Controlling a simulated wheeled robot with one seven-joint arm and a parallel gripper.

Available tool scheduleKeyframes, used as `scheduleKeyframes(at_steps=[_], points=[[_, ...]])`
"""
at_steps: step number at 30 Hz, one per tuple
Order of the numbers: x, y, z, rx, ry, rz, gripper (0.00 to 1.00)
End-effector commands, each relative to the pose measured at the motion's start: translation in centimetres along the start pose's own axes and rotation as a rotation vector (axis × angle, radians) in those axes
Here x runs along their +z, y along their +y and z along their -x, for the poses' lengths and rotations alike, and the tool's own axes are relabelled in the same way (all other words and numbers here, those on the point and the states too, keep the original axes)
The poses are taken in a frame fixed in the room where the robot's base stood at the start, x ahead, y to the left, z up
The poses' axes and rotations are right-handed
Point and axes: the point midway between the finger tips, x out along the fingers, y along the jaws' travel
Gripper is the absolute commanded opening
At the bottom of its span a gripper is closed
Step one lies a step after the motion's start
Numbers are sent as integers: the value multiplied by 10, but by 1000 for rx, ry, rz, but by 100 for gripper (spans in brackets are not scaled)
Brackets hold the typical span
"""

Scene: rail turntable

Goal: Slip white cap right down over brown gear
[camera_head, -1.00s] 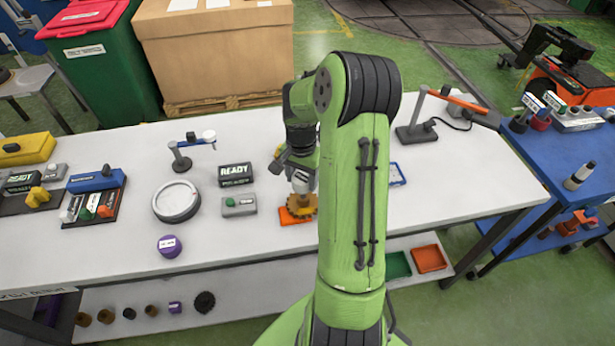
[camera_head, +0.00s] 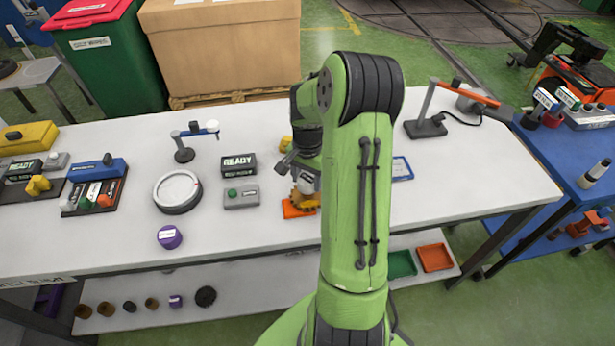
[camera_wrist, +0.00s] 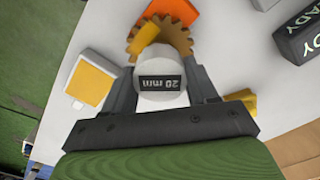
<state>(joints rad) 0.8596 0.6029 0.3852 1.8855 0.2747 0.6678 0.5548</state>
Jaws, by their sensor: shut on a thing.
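In the wrist view, one finger lies on each side of the cap. The brown gear (camera_wrist: 174,35) shows toothed behind the cap, which hides part of it. The gear sits at an orange base (camera_wrist: 184,8). In the head view, the cap (camera_head: 307,184) is just above the gear (camera_head: 304,203), at the orange base's (camera_head: 291,210) right side. I cannot tell whether cap and gear touch. My arm hides part of this spot.
On the white table (camera_head: 240,237), a grey box with a green button (camera_head: 241,197) and a READY sign (camera_head: 238,165) stand left of the gear. A round white-topped dial (camera_head: 177,191) and a purple puck (camera_head: 169,237) are farther left. A yellow-and-white block (camera_wrist: 90,83) lies near my gripper.

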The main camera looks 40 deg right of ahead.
Motion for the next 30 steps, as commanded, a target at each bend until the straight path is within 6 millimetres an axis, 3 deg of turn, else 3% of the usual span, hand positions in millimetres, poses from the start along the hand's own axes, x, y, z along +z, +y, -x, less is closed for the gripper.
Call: scheduleKeyframes(at_steps=[30], points=[[0, 0, -5, 0, 0, 0, 30]])
